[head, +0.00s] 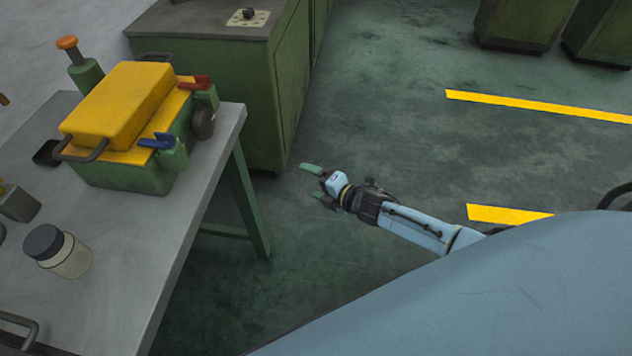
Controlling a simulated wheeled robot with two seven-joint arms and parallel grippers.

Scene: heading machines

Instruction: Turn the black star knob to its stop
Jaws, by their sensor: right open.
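A small black knob (249,13) sits on a pale marked plate (262,19) on top of the green cabinet at the top of the head view. It is too small to tell its star shape or how far it is turned. Another dark round knob (204,122) is on the right side of the green box with the yellow lid; its shape is also unclear. My right gripper (316,183) is open and empty, with green fingertips apart. It is over the floor, right of the table and apart from both knobs. My left gripper is not in view.
The grey table (130,245) at left carries the yellow-lidded box (120,100), with red (196,82) and blue (157,140) clamps, and a dark-capped jar (68,256). The green cabinet (265,95) stands behind. Floor with yellow stripes (540,105) is clear at right.

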